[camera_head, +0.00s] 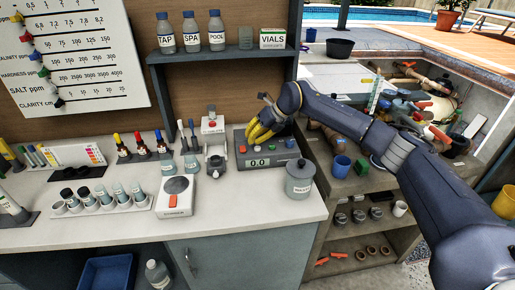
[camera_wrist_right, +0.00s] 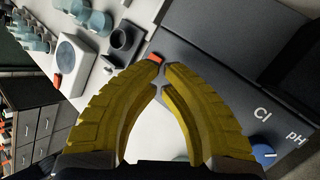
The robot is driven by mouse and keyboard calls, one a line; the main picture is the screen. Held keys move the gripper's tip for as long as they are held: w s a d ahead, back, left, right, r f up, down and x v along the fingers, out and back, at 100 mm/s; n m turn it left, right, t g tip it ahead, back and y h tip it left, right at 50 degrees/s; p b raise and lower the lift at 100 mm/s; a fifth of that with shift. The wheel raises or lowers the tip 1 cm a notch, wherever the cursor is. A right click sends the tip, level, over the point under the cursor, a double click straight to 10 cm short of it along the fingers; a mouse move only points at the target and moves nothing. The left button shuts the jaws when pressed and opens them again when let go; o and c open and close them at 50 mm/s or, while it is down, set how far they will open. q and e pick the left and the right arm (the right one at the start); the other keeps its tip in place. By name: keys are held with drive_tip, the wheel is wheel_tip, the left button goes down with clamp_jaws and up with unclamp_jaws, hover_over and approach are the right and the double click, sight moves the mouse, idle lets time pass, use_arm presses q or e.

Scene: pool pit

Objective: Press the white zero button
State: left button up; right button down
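The grey meter (camera_head: 266,164) with a lit display reading 0.0 stands on the counter. A small red spot and a green one show on its top. My right gripper (camera_head: 258,132), with yellow fingers, is over the meter's back part. In the right wrist view its fingertips (camera_wrist_right: 164,68) meet almost fully, with nothing held. The dark panel marked Cl and pH (camera_wrist_right: 240,85) lies below and right of them, with a blue knob (camera_wrist_right: 264,154). My left gripper is not in view.
A lidded grey jar (camera_head: 299,178) stands close right of the meter. A white device (camera_head: 214,150) stands left of it, and a white scale (camera_head: 176,196) farther left. Bottles and a VIALS box (camera_head: 272,39) sit on the shelf above.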

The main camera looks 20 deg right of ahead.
drive_tip(key=shift+r, duration=0.15)
wheel_tip(320, 180, up, 5)
drive_tip(key=shift+f, duration=0.15)
idle(0.5)
idle(0.4)
